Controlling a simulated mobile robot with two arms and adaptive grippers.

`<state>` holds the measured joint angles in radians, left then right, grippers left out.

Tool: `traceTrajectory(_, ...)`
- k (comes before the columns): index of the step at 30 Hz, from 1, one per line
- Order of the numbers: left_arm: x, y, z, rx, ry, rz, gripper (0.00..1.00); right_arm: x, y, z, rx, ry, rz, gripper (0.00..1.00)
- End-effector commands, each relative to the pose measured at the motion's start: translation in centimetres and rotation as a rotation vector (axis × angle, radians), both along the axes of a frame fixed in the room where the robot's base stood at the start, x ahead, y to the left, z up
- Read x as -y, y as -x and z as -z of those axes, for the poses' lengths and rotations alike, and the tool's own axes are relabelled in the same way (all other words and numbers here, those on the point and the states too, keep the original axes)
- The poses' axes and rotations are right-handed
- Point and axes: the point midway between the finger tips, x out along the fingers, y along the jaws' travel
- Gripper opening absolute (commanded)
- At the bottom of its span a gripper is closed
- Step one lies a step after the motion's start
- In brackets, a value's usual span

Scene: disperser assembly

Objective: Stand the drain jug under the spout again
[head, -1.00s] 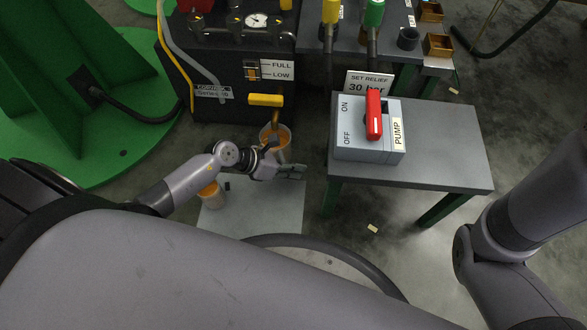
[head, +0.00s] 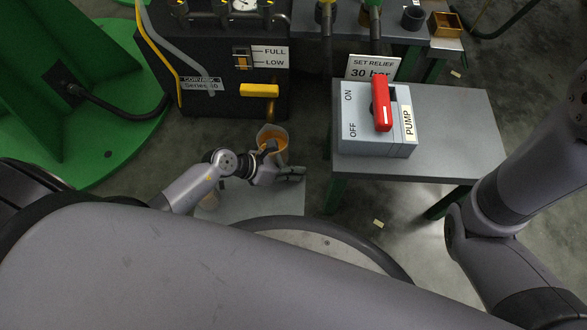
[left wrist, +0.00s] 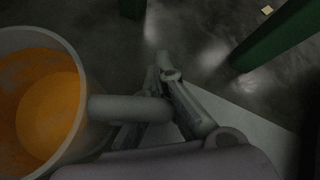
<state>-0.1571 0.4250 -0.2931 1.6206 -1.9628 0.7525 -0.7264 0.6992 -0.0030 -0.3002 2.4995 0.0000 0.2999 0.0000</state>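The drain jug (head: 264,146), a pale cup with orange fluid inside, shows in the head view below the spout (head: 271,110), nearer to me than the spout's end. It looks roughly upright. My left gripper (head: 288,173) is at its near right side. In the left wrist view the jug (left wrist: 84,70) fills the left edge, and its thick handle (left wrist: 125,108) runs to the fingers of my left gripper (left wrist: 165,78), which look closed around it. The handle's far end is hidden. My right gripper is out of view.
A dark unit with a yellow lever (head: 258,90) stands behind the jug. A grey table (head: 452,130) with the red-handled pump switch (head: 382,103) is on the right.

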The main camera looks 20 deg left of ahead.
Motion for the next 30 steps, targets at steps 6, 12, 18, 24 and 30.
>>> traceTrajectory(6,0.0,0.0,0.0,0.0,0.0,0.0,0.13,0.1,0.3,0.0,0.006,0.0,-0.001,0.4)
traceTrajectory(12,0.0,0.0,0.0,0.0,-0.001,-0.001,0.25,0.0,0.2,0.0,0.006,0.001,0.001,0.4)
traceTrajectory(18,0.0,0.0,0.0,0.0,-0.001,-0.001,0.25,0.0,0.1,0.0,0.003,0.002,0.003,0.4)
traceTrajectory(24,-0.7,0.4,-1.0,-0.002,-0.003,-0.001,0.25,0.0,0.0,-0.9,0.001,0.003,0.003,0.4)
traceTrajectory(30,-3.2,2.1,-3.7,-0.004,-0.005,0.0,0.25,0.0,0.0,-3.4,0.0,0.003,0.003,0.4)
